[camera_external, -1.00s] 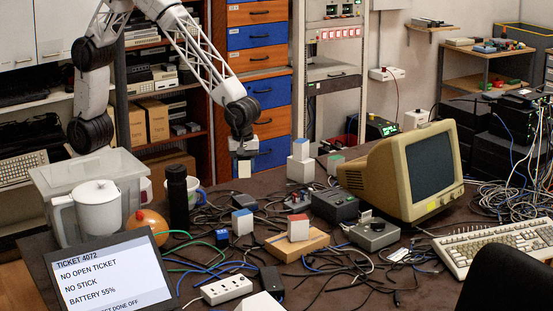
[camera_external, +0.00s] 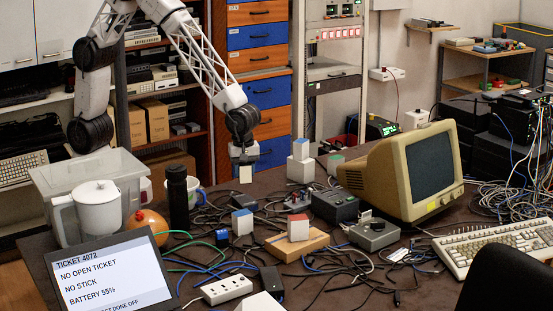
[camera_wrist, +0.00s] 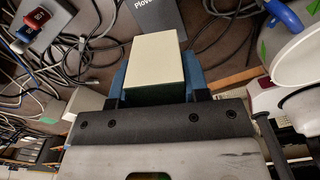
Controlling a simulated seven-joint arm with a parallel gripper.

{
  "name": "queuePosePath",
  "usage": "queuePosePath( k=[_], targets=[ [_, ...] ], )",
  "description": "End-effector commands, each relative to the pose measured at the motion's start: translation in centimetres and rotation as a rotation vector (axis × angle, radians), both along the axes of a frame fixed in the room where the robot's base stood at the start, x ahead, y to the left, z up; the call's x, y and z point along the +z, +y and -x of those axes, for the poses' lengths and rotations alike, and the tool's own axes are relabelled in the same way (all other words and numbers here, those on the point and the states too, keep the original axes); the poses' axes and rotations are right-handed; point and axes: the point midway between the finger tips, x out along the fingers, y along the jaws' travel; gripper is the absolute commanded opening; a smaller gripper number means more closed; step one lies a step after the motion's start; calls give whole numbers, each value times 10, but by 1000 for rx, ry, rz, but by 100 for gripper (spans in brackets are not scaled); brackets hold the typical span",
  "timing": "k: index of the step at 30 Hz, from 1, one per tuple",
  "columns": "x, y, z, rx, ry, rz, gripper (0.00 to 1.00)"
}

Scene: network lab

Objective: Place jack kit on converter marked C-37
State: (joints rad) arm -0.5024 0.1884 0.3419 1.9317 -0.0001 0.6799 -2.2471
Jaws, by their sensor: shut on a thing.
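My gripper (camera_external: 244,163) is shut on a small cream box (camera_external: 245,174) and holds it in the air above the back of the dark table. In the wrist view, the cream box (camera_wrist: 154,70) sits between the blue fingers of my gripper (camera_wrist: 155,88). No marking shows on it, so I cannot tell whether it is the jack kit. Pale blocks with coloured tops stand on the table: a blue-topped one (camera_external: 243,225), a red-topped one (camera_external: 298,231) on a wooden board, and another blue-topped one (camera_external: 300,168) at the back. No C-37 mark is legible, so I cannot tell which thing is the converter.
Tangled cables (camera_external: 340,281) cover much of the table. A black bottle (camera_external: 177,200), a white jug (camera_external: 98,212) and a clear bin (camera_external: 54,180) stand at the left. A beige monitor (camera_external: 376,172) stands right of my gripper, with a grey box (camera_external: 373,238) before it.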

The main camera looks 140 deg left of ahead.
Motion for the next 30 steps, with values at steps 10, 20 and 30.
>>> queuePosePath(
  k=[10,20,30],
  targets=[
    [-31,0,0,0,0,0,16],
    [-33,0,0,0,0,0,16],
    [-64,0,0,0,0,0,16]
  ],
)
